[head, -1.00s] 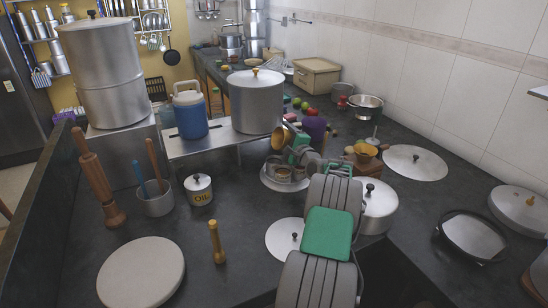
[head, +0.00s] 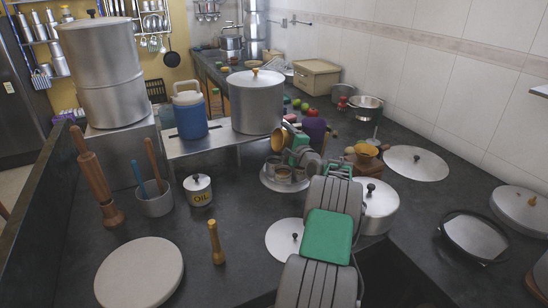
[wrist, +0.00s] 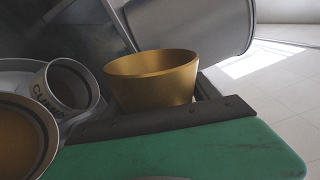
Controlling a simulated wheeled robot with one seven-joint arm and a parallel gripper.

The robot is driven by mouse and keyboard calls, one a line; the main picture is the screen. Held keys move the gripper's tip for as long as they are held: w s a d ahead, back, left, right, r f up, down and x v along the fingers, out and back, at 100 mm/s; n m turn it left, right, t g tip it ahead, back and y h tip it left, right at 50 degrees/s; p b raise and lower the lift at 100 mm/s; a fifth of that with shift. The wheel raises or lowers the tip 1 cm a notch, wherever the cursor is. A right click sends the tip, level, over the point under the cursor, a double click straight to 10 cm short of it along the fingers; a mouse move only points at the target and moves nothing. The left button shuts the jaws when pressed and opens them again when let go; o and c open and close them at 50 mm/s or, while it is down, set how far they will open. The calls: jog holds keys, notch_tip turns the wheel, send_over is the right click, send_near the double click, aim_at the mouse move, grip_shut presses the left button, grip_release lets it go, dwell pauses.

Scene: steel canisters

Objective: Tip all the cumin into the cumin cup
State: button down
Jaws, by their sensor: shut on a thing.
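My gripper (head: 299,145) is shut on a gold-coloured cup (head: 277,139), which it holds tilted above a round steel plate (head: 268,184) on the counter. In the wrist view the gold cup (wrist: 152,85) stands beyond a dark finger bar and a green pad; its visible inside wall looks bare, but its bottom is hidden. A small steel cup lettered as cumin (wrist: 68,92) is at the left of the wrist view, apart from the gold cup. It sits on the plate; I cannot see clearly what is in it.
Another steel cup with brown contents (wrist: 22,138) is close by at the wrist view's lower left. A large pot (head: 257,103) stands on a raised steel stand behind. A purple vessel (head: 314,130) is just beyond the gripper.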

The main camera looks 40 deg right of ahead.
jog(key=shift+w+a+f+n+b, duration=0.15)
jog(key=shift+n+b, duration=0.45)
jog(key=shift+b, duration=0.4)
jog(key=shift+a+f+n+b, duration=0.15)
jog(key=shift+n+b, duration=0.45)
jog(key=shift+b, duration=0.35)
dwell(1.6)
jog(key=shift+r, duration=0.2)
dwell(3.3)
jog(key=shift+r+m+p, duration=0.1)
jog(key=shift+m+p, duration=0.2)
jog(key=shift+p, duration=0.25)
jog(key=shift+d+r+m+p, duration=0.1)
jog(key=shift+r+m+p, duration=0.05)
jog(key=shift+m+p, duration=0.55)
jog(key=shift+d+r+m+p, duration=0.1)
jog(key=shift+m+p, duration=0.5)
jog(key=shift+p, duration=0.05)
jog(key=shift+s+d+r+m+p, duration=0.1)
jog(key=shift+r+m+p, duration=0.05)
jog(key=shift+m+p, duration=0.65)
jog(key=shift+s+d+r+m+p, duration=0.1)
jog(key=shift+d+r+m+p, duration=0.05)
jog(key=shift+m+p, duration=0.7)
jog(key=shift+d+r+m+p, duration=0.15)
jog(key=shift+m+p, duration=0.45)
jog(key=shift+m, duration=0.85)
